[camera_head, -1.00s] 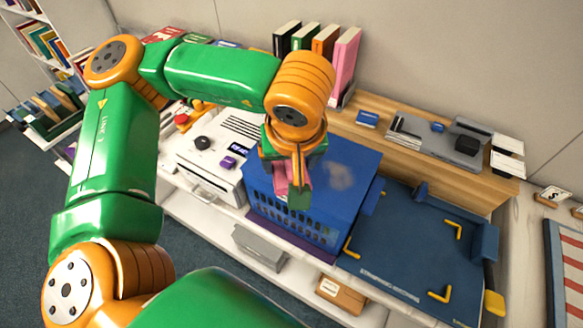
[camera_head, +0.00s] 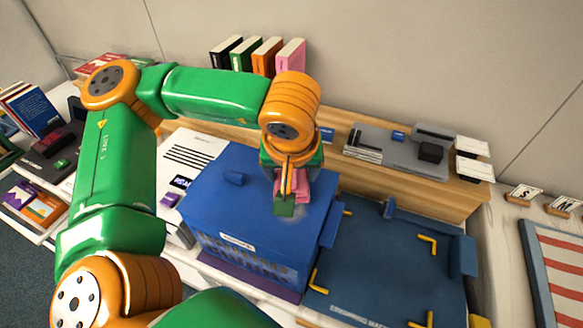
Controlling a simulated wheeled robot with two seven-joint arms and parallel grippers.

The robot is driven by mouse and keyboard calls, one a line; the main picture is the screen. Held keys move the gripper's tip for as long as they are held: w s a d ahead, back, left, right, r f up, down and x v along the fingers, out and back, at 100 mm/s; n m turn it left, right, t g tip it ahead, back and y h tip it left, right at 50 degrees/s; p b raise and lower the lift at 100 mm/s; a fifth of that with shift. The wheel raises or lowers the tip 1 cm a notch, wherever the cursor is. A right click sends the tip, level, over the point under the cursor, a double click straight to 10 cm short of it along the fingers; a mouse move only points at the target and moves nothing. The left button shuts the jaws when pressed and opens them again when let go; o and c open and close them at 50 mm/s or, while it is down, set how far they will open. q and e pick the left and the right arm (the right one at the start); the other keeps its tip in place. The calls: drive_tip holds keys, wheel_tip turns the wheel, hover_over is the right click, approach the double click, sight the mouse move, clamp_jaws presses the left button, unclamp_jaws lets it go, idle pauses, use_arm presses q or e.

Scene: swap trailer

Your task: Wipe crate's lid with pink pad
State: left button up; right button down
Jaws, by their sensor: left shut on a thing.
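The blue crate (camera_head: 240,255) stands on the white bench with its blue lid (camera_head: 225,207) on top. My left gripper (camera_head: 287,200) is over the right part of the lid, pointing down. It is shut on the pink pad (camera_head: 297,187), which shows between the fingers. The pad is at or just above the lid; whether it touches cannot be told. A pale smudge (camera_head: 293,217) shows on the lid beside the fingertips, partly hidden by them. My right gripper is not in view.
A dark blue mat with yellow corner marks (camera_head: 375,255) lies right of the crate. Behind are a wooden shelf (camera_head: 355,185), upright books (camera_head: 258,55) and a grey tray (camera_head: 385,155).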

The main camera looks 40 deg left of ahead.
use_arm(q)
drive_tip(key=shift+s+r, duration=0.1)
drive_tip(key=shift+s, duration=0.1)
drive_tip(key=shift+w, duration=0.1)
drive_tip(key=shift+f+b, duration=1.05)
drive_tip(key=shift+b, duration=0.1)
